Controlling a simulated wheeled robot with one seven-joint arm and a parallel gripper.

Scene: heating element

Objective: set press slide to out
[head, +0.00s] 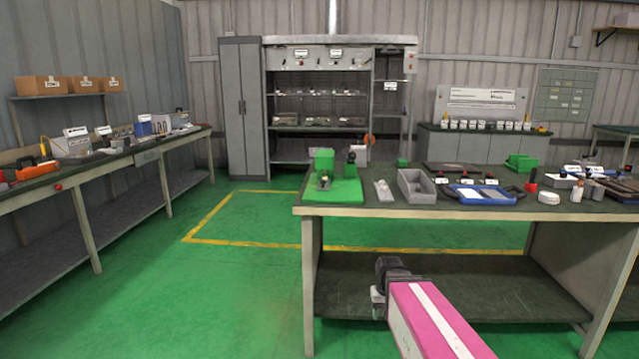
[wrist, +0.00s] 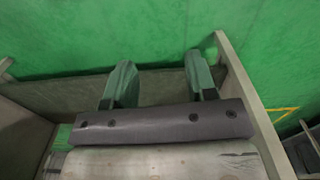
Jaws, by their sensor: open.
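A green press (head: 324,168) stands on a green base plate (head: 318,196) at the left end of the near workbench. A dark knob shows on a green part at its right. The press's slide is too small to make out clearly, and I cannot tell its position. My gripper (head: 377,304) is in front of the bench, lower than its top and to the right of the press, touching nothing I can see. In the wrist view my gripper (wrist: 158,70) has its two fingers spread with nothing between them. The press is not seen in the wrist view.
The workbench (head: 450,212) has a lower shelf (head: 440,297) behind my gripper. A grey bin (head: 416,188) and a blue tray (head: 487,195) stand right of the press. A long side bench (head: 105,160) runs along the left wall. The green floor between is clear.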

